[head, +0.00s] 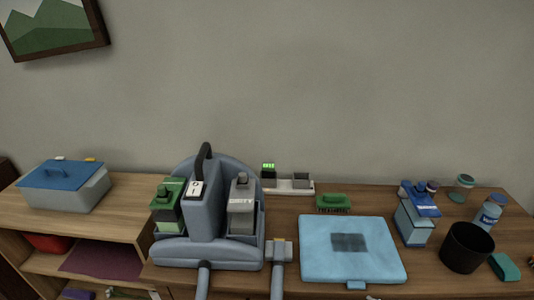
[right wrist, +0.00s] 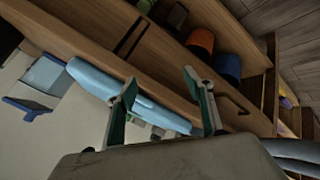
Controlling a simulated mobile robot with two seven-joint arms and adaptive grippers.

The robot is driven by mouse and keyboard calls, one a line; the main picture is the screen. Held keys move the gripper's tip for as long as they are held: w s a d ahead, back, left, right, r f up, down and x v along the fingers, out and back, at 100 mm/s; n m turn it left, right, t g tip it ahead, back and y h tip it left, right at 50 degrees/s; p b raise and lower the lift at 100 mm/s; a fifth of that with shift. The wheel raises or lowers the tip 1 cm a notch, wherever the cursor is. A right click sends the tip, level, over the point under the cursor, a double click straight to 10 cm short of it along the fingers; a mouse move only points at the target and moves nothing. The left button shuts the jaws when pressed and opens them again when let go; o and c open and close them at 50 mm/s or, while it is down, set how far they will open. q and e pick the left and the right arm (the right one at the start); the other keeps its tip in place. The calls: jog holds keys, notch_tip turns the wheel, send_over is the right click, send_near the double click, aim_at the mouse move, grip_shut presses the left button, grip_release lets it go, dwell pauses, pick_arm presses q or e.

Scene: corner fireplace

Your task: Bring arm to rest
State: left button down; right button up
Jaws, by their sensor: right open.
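My right gripper (right wrist: 159,82) shows in the right wrist view, with its two green-lined fingers spread apart. Nothing is between the fingers. Behind it, the view is tilted and shows a wooden cabinet front (right wrist: 150,75). The head view does not clearly show either gripper. My left gripper is not in view.
On the wooden counter stand a grey machine (head: 206,220) with hoses, a lidded box (head: 65,190), a light-blue flat case (head: 320,268), a blue-white carton (head: 415,222) and a black cup (head: 467,248). An orange cup (right wrist: 200,41) shows in the right wrist view.

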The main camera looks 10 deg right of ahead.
jog(key=s+a+f+m+t+y+b, duration=0.1)
jog(key=a+f+y+b, duration=0.1)
jog(key=a+f, duration=0.3)
jog(key=a+f+m+t+y+b, duration=0.1)
jog(key=a+f+y+b, duration=0.1)
jog(key=a+f, duration=0.3)
notch_tip(320, 180, down, 4)
jog(key=shift+s+f+m+y+b, duration=0.2)
jog(key=shift+s+m+y+b, duration=0.15)
jog(key=shift+b, duration=0.1)
jog(key=shift+a, duration=0.1)
